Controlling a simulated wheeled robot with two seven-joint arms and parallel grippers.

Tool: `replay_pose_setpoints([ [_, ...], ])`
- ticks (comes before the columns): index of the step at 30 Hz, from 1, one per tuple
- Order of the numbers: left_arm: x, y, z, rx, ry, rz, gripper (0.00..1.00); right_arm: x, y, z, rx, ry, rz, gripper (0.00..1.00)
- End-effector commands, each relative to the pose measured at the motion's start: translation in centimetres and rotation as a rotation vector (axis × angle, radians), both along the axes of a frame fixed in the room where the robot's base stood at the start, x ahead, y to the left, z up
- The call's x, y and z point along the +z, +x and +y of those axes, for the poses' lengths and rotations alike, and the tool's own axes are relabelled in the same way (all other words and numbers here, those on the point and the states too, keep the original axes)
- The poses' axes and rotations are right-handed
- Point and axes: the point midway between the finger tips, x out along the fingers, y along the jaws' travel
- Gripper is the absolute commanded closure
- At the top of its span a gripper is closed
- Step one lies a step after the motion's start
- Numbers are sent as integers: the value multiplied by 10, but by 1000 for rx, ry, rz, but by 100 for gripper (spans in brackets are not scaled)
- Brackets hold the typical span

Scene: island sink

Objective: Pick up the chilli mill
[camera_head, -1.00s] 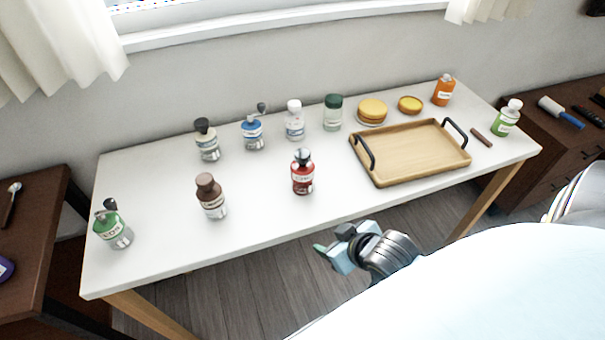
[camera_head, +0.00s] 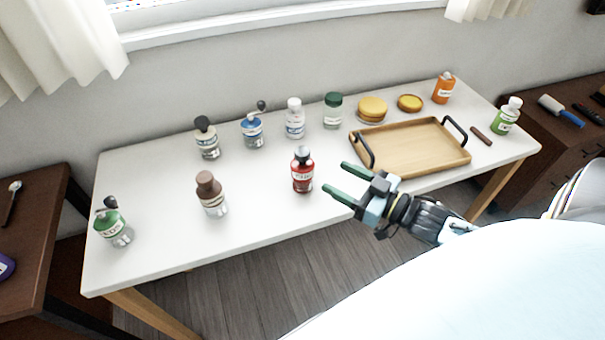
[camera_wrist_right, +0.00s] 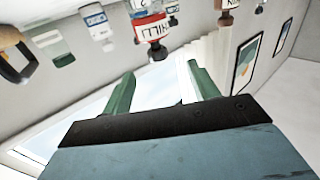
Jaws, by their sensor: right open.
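The chilli mill (camera_head: 302,172) is a red jar with a red label and a dark-and-silver top. It stands upright at the front middle of the white table. In the right wrist view the mill (camera_wrist_right: 150,27) shows upside down near the top, ahead of the fingers, its label partly readable. My right gripper (camera_head: 335,177) is open and empty, its green fingers pointing left at the mill from its right, with a gap between. In the right wrist view the open fingers (camera_wrist_right: 160,70) hold nothing. My left gripper is out of view.
A brown-topped mill (camera_head: 210,195) stands left of the chilli mill, and a green mill (camera_head: 113,228) farther left. A blue mill (camera_head: 252,131) and a white-capped jar (camera_head: 295,120) stand behind. A wooden tray (camera_head: 410,168) lies to the right. The table (camera_head: 260,205) is clear around the chilli mill.

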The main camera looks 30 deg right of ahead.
Motion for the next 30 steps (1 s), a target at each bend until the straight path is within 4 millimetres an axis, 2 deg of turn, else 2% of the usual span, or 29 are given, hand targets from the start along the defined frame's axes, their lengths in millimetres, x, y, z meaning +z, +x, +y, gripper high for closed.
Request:
replay_pose_setpoints([
  [12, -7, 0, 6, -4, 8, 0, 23, 1, 61, 23, 3, 3, -7, 40],
  [20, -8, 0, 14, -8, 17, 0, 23, 1, 76, 29, 2, 2, -5, 40],
  [30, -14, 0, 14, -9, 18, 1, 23, 1, 116, 38, 2, 2, -6, 40],
])
